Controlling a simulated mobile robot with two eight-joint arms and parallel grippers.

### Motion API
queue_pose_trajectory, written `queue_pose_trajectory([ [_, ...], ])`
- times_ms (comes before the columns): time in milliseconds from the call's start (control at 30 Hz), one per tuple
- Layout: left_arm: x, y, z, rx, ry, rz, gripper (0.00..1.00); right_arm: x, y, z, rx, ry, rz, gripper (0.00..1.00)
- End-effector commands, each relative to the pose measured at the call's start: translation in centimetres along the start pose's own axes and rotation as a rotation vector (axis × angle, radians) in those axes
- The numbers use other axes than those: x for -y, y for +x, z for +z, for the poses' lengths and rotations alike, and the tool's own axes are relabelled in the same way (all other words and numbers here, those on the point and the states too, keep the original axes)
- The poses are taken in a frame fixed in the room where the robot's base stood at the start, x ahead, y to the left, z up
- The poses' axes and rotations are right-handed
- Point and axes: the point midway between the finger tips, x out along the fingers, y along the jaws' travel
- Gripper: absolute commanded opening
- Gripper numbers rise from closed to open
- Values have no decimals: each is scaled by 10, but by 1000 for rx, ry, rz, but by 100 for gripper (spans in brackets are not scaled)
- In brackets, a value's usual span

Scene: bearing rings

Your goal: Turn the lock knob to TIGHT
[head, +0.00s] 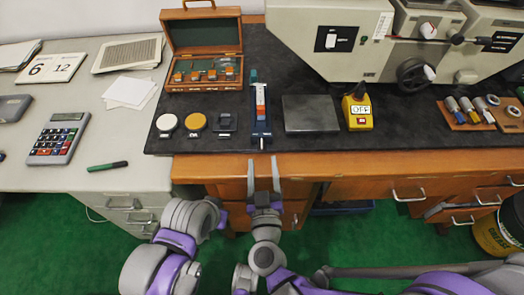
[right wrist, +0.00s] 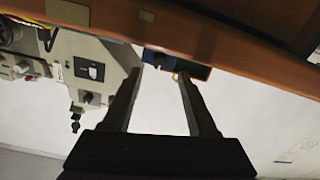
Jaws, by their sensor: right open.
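The blue fixture (head: 261,122) lies lengthwise on the dark mat, with red and white pieces along its middle. A small knob (head: 262,144) shows at its front end, at the desk's front edge; I take it as the lock knob. Any TIGHT marking is too small to read. My right gripper (head: 263,168) is open and empty, just in front of the desk edge, in line with the fixture and apart from it. In the right wrist view the blue fixture (right wrist: 192,69) and the knob (right wrist: 156,58) appear beyond the open fingers. My left gripper is not seen.
An open wooden case (head: 204,85) stands behind left. A grey plate (head: 310,113) and a yellow OFF box (head: 357,112) sit to the right. Round pads (head: 195,122) lie left of the fixture. A large machine (head: 350,45) fills the back right. Drawer handles (head: 408,195) protrude below.

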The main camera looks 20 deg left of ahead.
Motion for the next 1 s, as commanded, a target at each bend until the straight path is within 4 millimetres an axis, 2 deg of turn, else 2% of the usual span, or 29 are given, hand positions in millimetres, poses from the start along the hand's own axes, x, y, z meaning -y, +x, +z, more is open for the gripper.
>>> queue_pose_trajectory([
  [100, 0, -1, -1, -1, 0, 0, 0, -1, 22, 0, 0, -1, 2, 59],
  [300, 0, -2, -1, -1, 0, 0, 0, 0, 42, 0, 0, 0, 0, 59],
  [667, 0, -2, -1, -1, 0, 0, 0, 0, 46, 0, 0, 0, -2, 57],
  [900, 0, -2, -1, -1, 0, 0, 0, 0, 46, 0, 0, 0, -1, 14],
  [1000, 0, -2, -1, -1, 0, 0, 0, 0, 46, 0, 0, 0, -1, 0],
])
